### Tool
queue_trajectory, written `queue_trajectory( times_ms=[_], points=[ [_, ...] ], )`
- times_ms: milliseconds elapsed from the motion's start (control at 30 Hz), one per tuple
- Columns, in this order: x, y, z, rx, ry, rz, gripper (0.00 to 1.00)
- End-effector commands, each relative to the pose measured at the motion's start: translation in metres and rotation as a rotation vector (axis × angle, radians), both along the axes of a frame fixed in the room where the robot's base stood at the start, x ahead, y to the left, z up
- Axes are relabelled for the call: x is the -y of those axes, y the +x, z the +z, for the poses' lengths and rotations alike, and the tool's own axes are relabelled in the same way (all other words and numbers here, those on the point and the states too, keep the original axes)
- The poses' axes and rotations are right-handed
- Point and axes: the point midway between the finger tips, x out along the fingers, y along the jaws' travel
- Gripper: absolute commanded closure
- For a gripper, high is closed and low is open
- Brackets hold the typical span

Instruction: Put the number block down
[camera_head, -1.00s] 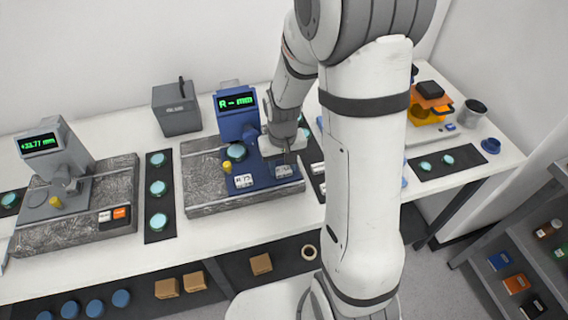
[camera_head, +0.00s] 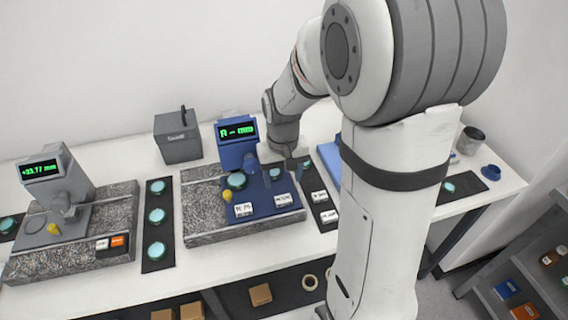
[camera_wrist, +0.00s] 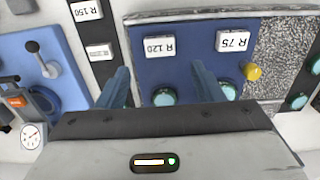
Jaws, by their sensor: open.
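The R 120 number block (camera_wrist: 160,46), a white block with black lettering, lies flat on the blue plate of the middle gauge; in the head view it is at the plate's right front (camera_head: 284,200). The similar R 75 block (camera_wrist: 234,40) lies beside it, left in the head view (camera_head: 243,209). My gripper (camera_wrist: 162,78) is open and empty. In the wrist view its fingertips point at the R 120 block without enclosing it. In the head view my gripper (camera_head: 287,160) hangs above and behind that block, and its fingertips are hard to make out.
A dark mat (camera_wrist: 104,70) beside the gauge carries an R 150 block (camera_wrist: 86,11) and another block. A yellow knob (camera_wrist: 252,71) and teal discs (camera_wrist: 163,97) are close to the blue plate. The blue display column (camera_head: 238,155) stands behind the plate.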

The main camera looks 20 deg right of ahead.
Motion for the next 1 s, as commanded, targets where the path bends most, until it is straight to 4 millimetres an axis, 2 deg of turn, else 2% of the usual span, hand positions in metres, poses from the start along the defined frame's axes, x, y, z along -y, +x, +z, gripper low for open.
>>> queue_trajectory(
  times_ms=[100,200,333,433,567,700,900,1000],
  points=[
    [0.0,0.0,0.024,0.005,0.0,0.0,0.39],
    [0.0,0.001,0.037,0.003,0.0,-0.001,0.39],
    [0.0,-0.001,0.048,0.003,0.0,-0.001,0.39],
    [0.0,-0.009,0.058,0.022,0.0,-0.001,0.39],
    [0.001,-0.037,0.079,0.079,0.0,-0.001,0.39],
    [0.001,-0.078,0.099,0.16,-0.001,0.0,0.39],
    [0.001,-0.124,0.109,0.251,-0.001,0.001,0.39],
    [0.002,-0.137,0.11,0.277,-0.001,0.001,0.39]
  ],
)
